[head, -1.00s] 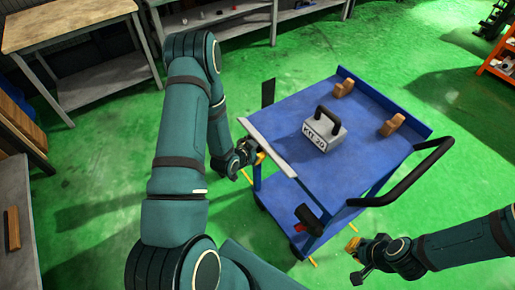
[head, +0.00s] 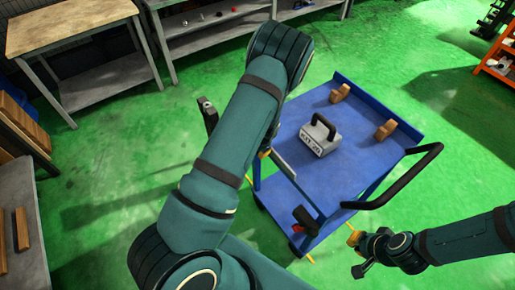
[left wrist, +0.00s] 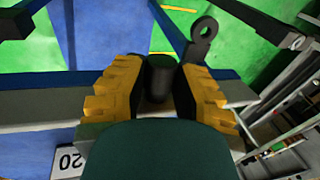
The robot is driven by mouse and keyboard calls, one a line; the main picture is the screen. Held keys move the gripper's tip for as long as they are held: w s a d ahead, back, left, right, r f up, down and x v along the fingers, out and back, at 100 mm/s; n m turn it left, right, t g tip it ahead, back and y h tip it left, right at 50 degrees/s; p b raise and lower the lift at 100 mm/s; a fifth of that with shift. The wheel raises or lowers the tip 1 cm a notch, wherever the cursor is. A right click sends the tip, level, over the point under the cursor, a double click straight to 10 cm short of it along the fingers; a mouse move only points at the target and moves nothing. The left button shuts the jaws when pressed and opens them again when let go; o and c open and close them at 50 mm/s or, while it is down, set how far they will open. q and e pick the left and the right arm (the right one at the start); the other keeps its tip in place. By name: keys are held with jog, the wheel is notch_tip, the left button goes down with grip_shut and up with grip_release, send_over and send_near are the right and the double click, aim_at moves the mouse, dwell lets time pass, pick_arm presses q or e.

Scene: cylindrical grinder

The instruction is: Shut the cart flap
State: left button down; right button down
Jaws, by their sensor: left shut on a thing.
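The blue cart (head: 345,175) stands in front of me. Its flap (head: 284,164) is at the near left side and shows as a pale grey strip, partly hidden by my left arm. My left gripper is mostly behind that arm in the head view. In the left wrist view, its yellow fingers (left wrist: 157,90) are shut around a dark round knob (left wrist: 157,72) beside the grey strip. How far the flap is tilted is hard to tell. My right gripper (head: 354,239) is apart from the cart's near right side; its finger gap is unclear.
A grey case (head: 320,140) with a black handle and several wooden blocks (head: 385,130) sit on the cart. A black push handle (head: 405,180) sticks out to the right. Benches (head: 70,30) stand at the back left; green floor is open around the cart.

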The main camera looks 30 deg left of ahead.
pick_arm(q)
jog(key=shift+w+r+g, duration=0.2)
jog(key=shift+w+g, duration=0.05)
jog(key=shift+g, duration=0.25)
jog(key=shift+y, duration=0.3)
jog(key=c, duration=0.7)
grip_release()
jog(key=v, duration=1.2)
jog(key=shift+f, duration=0.1)
